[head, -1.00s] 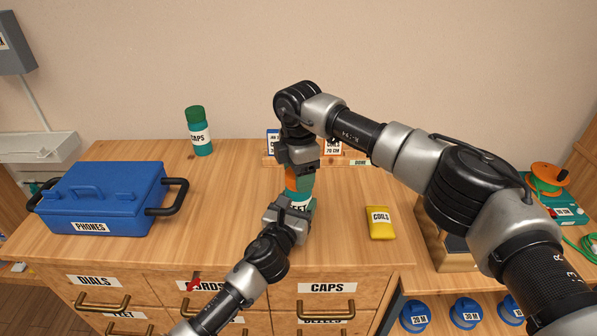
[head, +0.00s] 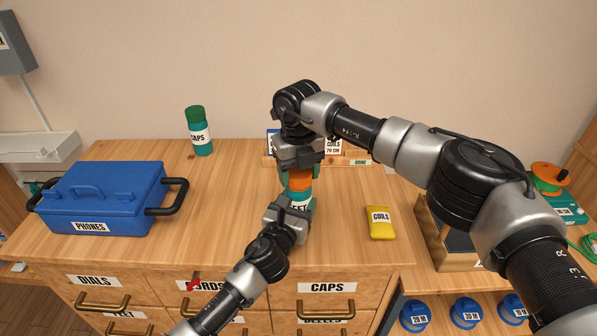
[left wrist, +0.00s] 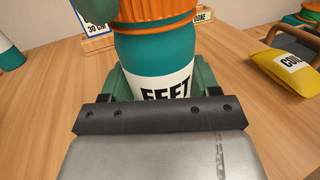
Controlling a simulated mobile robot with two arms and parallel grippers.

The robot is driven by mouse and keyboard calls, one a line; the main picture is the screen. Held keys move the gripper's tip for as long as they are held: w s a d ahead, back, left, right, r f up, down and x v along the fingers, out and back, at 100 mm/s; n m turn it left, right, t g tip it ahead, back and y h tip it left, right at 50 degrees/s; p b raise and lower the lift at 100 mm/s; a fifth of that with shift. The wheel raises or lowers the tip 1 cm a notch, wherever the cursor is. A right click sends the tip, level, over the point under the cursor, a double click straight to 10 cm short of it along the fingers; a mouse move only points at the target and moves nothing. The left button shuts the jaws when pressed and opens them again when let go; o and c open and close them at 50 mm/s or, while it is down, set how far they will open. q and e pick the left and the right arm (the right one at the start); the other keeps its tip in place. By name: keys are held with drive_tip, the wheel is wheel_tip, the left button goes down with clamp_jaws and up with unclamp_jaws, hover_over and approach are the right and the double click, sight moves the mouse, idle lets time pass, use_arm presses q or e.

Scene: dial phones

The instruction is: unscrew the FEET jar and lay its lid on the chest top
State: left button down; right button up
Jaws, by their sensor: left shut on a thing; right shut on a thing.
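The FEET jar (head: 300,195) is teal with a white label and stands upright on the chest top (head: 225,215). It also shows in the left wrist view (left wrist: 155,58). Its ribbed orange lid (head: 300,182) sits on the jar's mouth, and its lower part shows in the left wrist view (left wrist: 155,18). My left gripper (head: 296,208) is shut around the jar's body from the front, with a green finger on each side. My right gripper (head: 300,168) is above, pointing down, shut on the lid. The lid's top is hidden.
A blue PHONES case (head: 100,200) stands at left, a CAPS jar (head: 200,135) with a green lid at the back. A yellow COILS packet (head: 380,222) lies to the right. A wooden rack with cards (head: 333,146) is behind. Chest top between case and FEET jar is clear.

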drive_tip(key=n, duration=0.6)
drive_tip(key=shift+n, duration=0.4)
drive_tip(key=n, duration=1.2)
drive_tip(key=shift+r+n, duration=0.1)
drive_tip(key=shift+n, duration=0.2)
drive_tip(key=n, duration=0.5)
drive_tip(key=shift+n, duration=0.4)
drive_tip(key=shift+r, duration=0.25)
drive_tip(key=shift+r, duration=0.85)
